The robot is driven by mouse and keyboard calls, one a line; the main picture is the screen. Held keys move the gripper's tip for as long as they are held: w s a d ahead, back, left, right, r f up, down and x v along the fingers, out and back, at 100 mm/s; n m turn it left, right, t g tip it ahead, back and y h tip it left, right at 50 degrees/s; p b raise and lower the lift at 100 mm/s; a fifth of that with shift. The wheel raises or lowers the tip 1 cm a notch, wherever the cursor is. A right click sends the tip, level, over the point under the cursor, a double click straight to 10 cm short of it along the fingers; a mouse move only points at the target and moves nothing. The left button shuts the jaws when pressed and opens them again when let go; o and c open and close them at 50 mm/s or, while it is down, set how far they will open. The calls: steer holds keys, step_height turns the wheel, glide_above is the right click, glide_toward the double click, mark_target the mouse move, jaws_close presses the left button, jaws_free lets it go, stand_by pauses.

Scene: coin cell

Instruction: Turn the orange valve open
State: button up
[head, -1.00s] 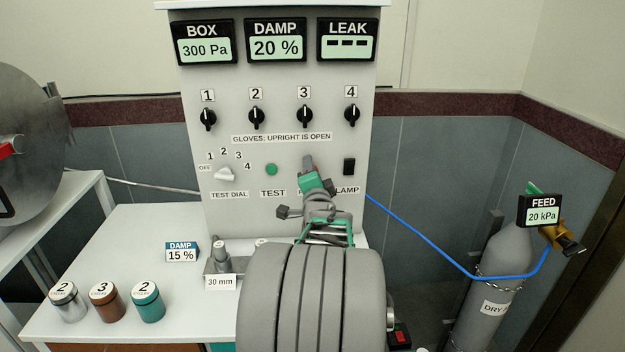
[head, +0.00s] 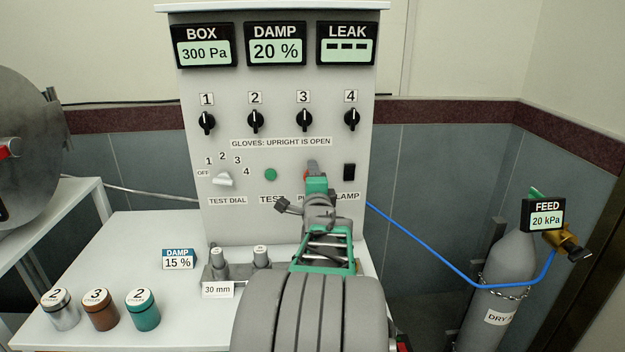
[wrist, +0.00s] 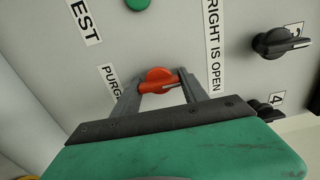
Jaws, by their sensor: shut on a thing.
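The orange valve (wrist: 158,80) is a small knob with a bar handle on the panel, beside a label that begins "PURG". In the wrist view it sits between the two fingers of my gripper (wrist: 160,87), which is shut on it. In the head view only a sliver of the orange valve (head: 311,166) shows above my gripper (head: 314,178). My gripper and arm hide the rest of the valve and most of its label there.
The grey panel (head: 220,150) carries black knobs, a test dial (head: 224,180), a green test button (head: 271,175) and a black lamp switch (head: 349,172) close to my gripper. A white table (head: 130,240) with several capped jars stands below. A gas cylinder (head: 495,300) with a blue hose is at right.

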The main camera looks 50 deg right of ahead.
steer(key=o, duration=1.4)
steer(key=v, duration=0.7)
steer(key=shift+s+a+b, duration=0.25)
steer(key=shift+b, duration=0.05)
